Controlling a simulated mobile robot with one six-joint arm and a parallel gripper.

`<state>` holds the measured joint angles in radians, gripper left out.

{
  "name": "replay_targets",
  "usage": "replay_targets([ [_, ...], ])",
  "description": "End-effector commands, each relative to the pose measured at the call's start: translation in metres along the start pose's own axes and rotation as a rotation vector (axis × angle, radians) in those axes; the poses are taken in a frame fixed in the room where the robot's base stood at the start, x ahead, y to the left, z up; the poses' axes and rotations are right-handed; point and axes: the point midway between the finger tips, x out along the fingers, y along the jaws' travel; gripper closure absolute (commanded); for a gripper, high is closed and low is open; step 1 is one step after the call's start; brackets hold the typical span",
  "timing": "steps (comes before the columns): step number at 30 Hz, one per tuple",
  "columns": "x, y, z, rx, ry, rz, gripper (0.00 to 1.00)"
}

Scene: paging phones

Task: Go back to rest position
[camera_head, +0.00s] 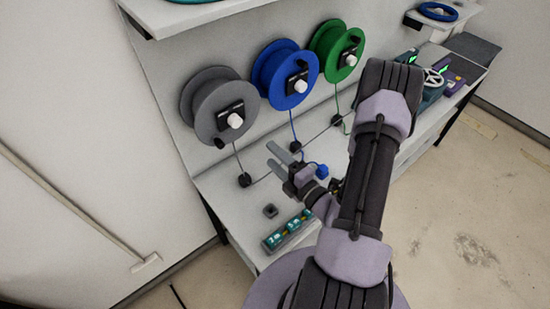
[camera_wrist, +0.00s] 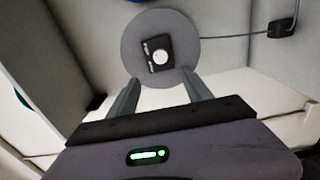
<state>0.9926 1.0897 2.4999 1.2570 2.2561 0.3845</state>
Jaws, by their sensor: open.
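My gripper (camera_head: 278,158) is open over the workbench (camera_head: 235,212), in front of the wall panel. Nothing shows between its two fingers. In the wrist view my gripper (camera_wrist: 160,90) also shows open, with both fingers pointing towards the grey spool (camera_wrist: 187,48). That grey spool (camera_head: 197,100) hangs on the panel, with a black box and a white knob at its centre. My gripper is apart from it. My arm reaches out from the bottom of the head view and hides part of the bench.
A blue spool (camera_head: 268,72) and a green spool (camera_head: 323,45) hang beside the grey one, with cords running down. A blue plug (camera_head: 321,171) is close to my gripper. A small dark block (camera_head: 270,211) and teal-topped tray (camera_head: 288,231) are on the bench.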

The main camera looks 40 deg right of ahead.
Motion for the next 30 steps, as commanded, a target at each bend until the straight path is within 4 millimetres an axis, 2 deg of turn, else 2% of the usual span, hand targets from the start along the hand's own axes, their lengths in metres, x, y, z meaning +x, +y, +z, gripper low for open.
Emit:
replay_targets([
  [10,0.001,0.001,-0.001,-0.005,0.006,0.002,0.42],
  [12,0.008,0.007,-0.014,-0.054,0.07,0.023,0.42],
  [14,0.019,0.021,-0.044,-0.163,0.213,0.07,0.42],
  [15,0.024,0.033,-0.076,-0.272,0.351,0.117,0.42],
  [17,0.019,0.047,-0.137,-0.489,0.607,0.211,0.42],
  [18,0.005,0.05,-0.179,-0.658,0.789,0.287,0.42],
  [20,-0.03,0.043,-0.234,-0.947,1.068,0.421,0.42],
  [21,-0.058,0.032,-0.259,-1.154,1.243,0.521,0.42],
  [23,-0.097,0.007,-0.279,-1.481,1.477,0.681,0.42],
  [24,-0.118,-0.01,-0.281,-1.712,1.61,0.795,0.42],
  [26,-0.138,-0.032,-0.271,-2.068,1.759,0.966,0.42],
  [27,-0.143,-0.041,-0.261,-2.302,1.823,1.072,0.42],
  [28,-0.143,-0.044,-0.252,2.245,-1.681,-1.04,0.42],
  [30,-0.139,-0.042,-0.236,2.086,-1.373,-0.945,0.42],
])
